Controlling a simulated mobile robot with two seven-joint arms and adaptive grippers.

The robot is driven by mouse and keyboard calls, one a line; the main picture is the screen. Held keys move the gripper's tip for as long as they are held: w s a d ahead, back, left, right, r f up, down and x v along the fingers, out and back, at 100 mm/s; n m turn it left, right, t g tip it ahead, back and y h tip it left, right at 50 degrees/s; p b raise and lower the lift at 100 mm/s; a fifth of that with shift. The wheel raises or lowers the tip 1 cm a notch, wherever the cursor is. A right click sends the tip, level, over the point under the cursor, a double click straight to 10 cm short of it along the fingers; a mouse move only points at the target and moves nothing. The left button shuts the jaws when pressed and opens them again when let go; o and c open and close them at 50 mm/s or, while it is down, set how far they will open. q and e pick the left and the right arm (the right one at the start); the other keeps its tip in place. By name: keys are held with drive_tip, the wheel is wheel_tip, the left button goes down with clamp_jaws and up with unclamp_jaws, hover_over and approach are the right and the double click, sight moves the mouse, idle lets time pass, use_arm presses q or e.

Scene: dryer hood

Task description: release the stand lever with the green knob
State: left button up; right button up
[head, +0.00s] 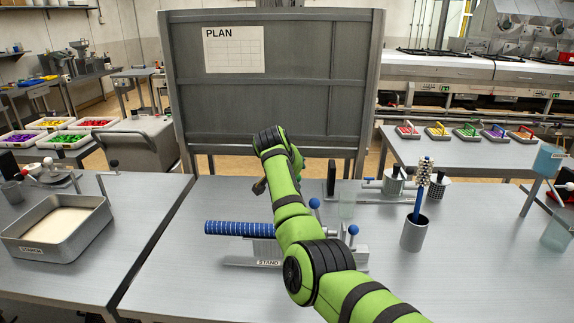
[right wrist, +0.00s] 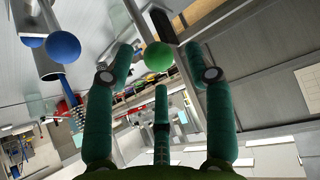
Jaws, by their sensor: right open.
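The stand (head: 268,262), labelled STAND, lies on the middle table with a blue ribbed roll (head: 240,228) at its left. Two blue knobs stand up from it, one at the back (head: 314,203) and one at the right (head: 352,230). The green knob (right wrist: 158,56) shows in the right wrist view, centred between the tips of my right gripper (right wrist: 160,73). The fingers are open and spread around its line, and no clear contact shows. In the head view my right arm hides most of the gripper, and I cannot make out the green knob. My left gripper is out of view.
A grey cup with a blue-handled brush (head: 414,232) stands right of my arm. A tray (head: 62,230) is on the left table. The PLAN board (head: 275,110) rises behind. The front right tabletop is clear.

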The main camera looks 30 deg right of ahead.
drive_tip(key=v, duration=0.8)
drive_tip(key=shift+r, duration=0.25)
drive_tip(key=shift+a, duration=0.1)
